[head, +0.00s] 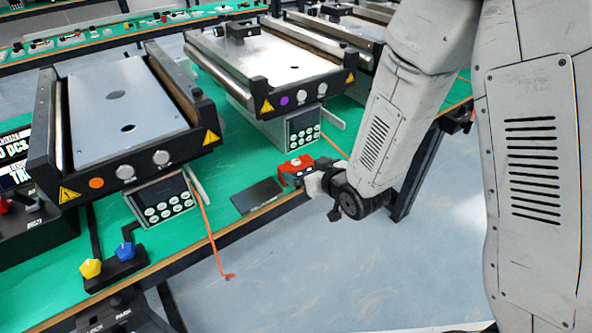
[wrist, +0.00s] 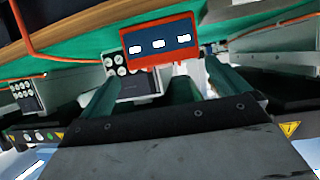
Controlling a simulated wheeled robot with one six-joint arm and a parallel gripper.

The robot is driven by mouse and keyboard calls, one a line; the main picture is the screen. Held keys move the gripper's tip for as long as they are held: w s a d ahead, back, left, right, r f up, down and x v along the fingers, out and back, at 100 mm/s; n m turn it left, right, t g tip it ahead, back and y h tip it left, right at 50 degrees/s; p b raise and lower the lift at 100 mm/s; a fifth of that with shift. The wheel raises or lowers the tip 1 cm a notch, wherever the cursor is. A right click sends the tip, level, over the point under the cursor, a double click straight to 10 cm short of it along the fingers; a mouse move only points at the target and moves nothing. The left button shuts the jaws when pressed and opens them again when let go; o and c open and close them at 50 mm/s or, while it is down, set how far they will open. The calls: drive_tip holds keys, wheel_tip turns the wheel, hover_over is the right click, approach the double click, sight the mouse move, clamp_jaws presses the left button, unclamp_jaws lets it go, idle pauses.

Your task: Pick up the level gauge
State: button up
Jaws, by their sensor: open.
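The level gauge looks to be the red block with a blue face and three small white windows in the wrist view (wrist: 158,28). In the head view a red block (head: 297,163) shows at the front edge of the green bench, right at my gripper (head: 308,181). In the wrist view my gripper (wrist: 165,80) is open, with one finger toward each side of the red block. The block lies beyond or between the fingertips; I cannot tell whether they touch it. My wrist partly hides the area in the head view.
A dark flat plate (head: 258,195) lies left of the red block. Mini conveyors (head: 125,110) and (head: 265,60) stand behind, with keypad boxes (head: 163,202) and (head: 304,128) under their front ends. An orange cable (head: 205,225) hangs over the bench edge. Yellow (head: 90,268) and blue (head: 125,251) knobs sit at left.

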sight(293, 163)
drive_tip(key=shift+w+a+f, duration=0.25)
drive_tip(key=shift+a+f, duration=0.1)
drive_tip(key=shift+a, duration=0.1)
drive_tip(key=x, duration=0.7)
drive_tip(key=shift+r, duration=0.1)
drive_tip(key=c, duration=0.9)
drive_tip(key=shift+o, duration=0.2)
